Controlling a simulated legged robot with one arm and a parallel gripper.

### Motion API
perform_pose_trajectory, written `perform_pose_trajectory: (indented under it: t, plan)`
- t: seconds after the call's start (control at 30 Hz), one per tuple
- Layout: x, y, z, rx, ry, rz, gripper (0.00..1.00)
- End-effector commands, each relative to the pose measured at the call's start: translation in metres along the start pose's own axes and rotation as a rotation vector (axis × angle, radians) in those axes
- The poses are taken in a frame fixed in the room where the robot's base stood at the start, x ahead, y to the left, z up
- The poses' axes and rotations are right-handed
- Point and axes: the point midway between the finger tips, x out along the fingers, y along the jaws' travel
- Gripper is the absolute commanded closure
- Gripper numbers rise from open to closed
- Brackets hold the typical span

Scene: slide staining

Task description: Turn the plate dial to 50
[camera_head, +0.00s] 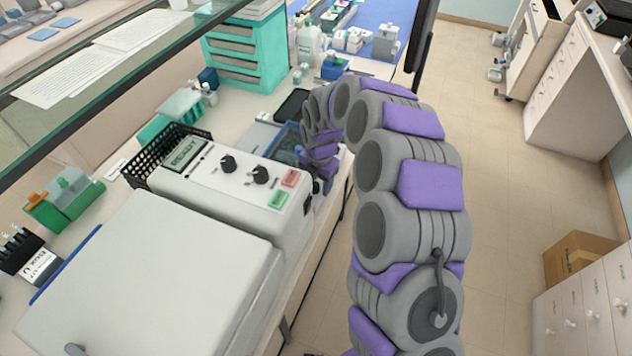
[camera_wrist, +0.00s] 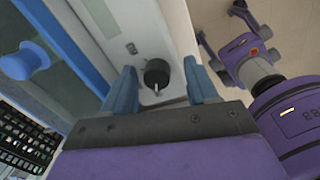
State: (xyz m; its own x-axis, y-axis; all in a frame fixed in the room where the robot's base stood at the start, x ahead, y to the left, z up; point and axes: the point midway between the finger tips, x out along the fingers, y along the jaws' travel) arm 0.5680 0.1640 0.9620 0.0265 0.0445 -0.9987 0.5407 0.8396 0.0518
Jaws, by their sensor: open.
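In the wrist view a black round dial (camera_wrist: 157,74) with a pale pointer mark sits on a light grey panel (camera_wrist: 130,35). My gripper (camera_wrist: 158,68) is open, with one blue finger on each side of the dial. Gaps show between the dial and both fingers, so I see no contact. No scale numbers are readable. In the head view my gripper is mostly hidden behind my own arm, near a blue-grey bench unit (camera_head: 262,133). The dial between my fingers cannot be made out there.
A white machine (camera_head: 225,195) with a display, two black knobs (camera_head: 261,174), a red button and a green button stands nearby. A black basket (camera_head: 150,165) is behind it. A blue knob (camera_wrist: 24,60) and blue frame show in the wrist view. The aisle floor (camera_head: 500,190) is clear.

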Motion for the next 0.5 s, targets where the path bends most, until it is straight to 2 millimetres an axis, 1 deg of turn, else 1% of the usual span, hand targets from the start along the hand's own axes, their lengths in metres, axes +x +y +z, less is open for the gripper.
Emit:
perform_pose_trajectory:
  t: [0.13, 0.5]
  plan:
    - [0.0008, 0.003, -0.0023, -0.001, -0.001, -0.004, 0.42]
    - [0.0006, 0.003, -0.0021, -0.001, -0.001, -0.003, 0.77]
